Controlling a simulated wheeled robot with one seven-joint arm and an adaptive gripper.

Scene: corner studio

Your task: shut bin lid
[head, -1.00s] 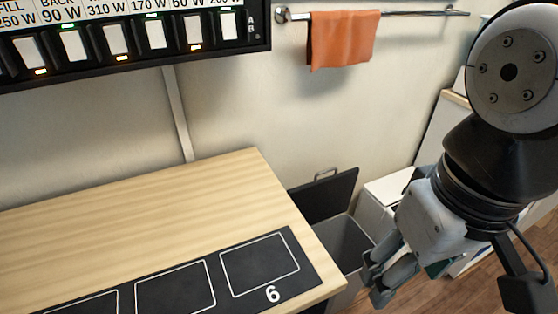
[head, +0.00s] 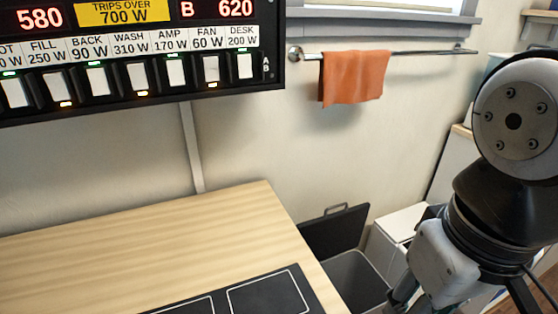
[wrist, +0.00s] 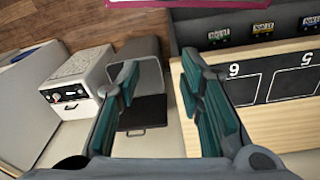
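The grey bin (head: 357,280) stands beside the right end of the wooden table, against the wall. Its dark lid (head: 335,232) is open, tilted up toward the wall, with a small handle on its upper edge. In the wrist view the bin (wrist: 151,72) and the lid (wrist: 143,113) with its handle show between and beyond the fingers. My gripper (wrist: 160,62) is open, with its two teal-padded fingers wide apart and nothing between them. In the head view the fingers are mostly cut off at the bottom, right of the bin. No contact with the lid shows.
A white box with knobs (wrist: 77,84) stands close beside the bin. The wooden table (head: 150,235) with black numbered panels lies on its other side. An orange towel (head: 354,77) hangs on a wall rail above. A switch panel (head: 130,60) is on the wall.

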